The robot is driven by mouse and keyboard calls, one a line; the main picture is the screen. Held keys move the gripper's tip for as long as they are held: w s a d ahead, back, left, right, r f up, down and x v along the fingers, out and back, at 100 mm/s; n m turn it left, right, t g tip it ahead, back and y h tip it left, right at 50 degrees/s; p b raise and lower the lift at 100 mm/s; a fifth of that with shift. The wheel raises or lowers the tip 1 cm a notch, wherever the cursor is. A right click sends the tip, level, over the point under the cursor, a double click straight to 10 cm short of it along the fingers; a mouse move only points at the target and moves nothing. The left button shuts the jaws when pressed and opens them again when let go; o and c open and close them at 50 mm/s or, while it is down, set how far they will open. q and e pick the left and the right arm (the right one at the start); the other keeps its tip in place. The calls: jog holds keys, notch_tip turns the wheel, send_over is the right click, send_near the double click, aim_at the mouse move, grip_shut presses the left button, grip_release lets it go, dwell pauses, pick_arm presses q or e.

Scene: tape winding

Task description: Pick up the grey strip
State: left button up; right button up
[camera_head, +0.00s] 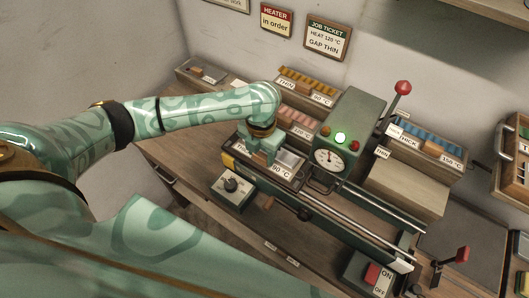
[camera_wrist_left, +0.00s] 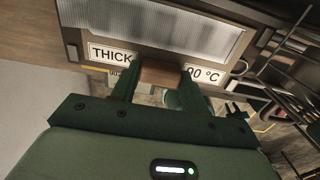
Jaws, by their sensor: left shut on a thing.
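Grey ribbed strip material (camera_wrist_left: 165,25) lies in a dark-framed tray (camera_wrist_left: 250,50) labelled THICK and 90 °C in the left wrist view. In the head view this tray (camera_head: 296,157) is at the left end of the machine, partly covered by my gripper. My left gripper (camera_head: 262,150) points down over it. In the wrist view its fingers (camera_wrist_left: 160,85) are shut on a brown wooden block (camera_wrist_left: 160,72) at the tray's front edge. I cannot tell whether the block belongs to the strip or the tray. My right gripper is not in view.
A green machine (camera_head: 352,115) with a dial, lit green lamp and red-knobbed lever (camera_head: 403,88) stands right of the gripper. Trays of yellow (camera_head: 308,78), pink (camera_head: 298,118) and blue strips (camera_head: 425,132) stand around it. A knob box (camera_head: 232,187) is in front.

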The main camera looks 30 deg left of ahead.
pick_arm(q)
jog(key=shift+s+a+r, duration=0.1)
jog(key=shift+a+r, duration=0.15)
jog(key=shift+r, duration=0.1)
notch_tip(320, 180, up, 7)
jog(key=p, duration=0.2)
jog(key=shift+f+p, duration=0.2)
jog(key=shift+p, duration=0.1)
jog(key=s+a+n+b, duration=0.1)
jog(key=s+a+n, duration=0.45)
jog(key=a, duration=0.35)
jog(key=s+a+n, duration=0.5)
jog(key=s+a, duration=0.1)
jog(key=a, duration=0.2)
jog(key=w+d+r+n+b, duration=0.2)
jog(key=d+n, duration=0.6)
jog(key=n, duration=0.5)
jog(key=w+d+r+n+b, duration=0.3)
jog(key=d+n, duration=0.6)
jog(key=n, duration=0.5)
jog(key=shift+w+d+r+b, duration=0.25)
jog(key=shift+w+b, duration=0.2)
jog(key=shift+b, duration=0.25)
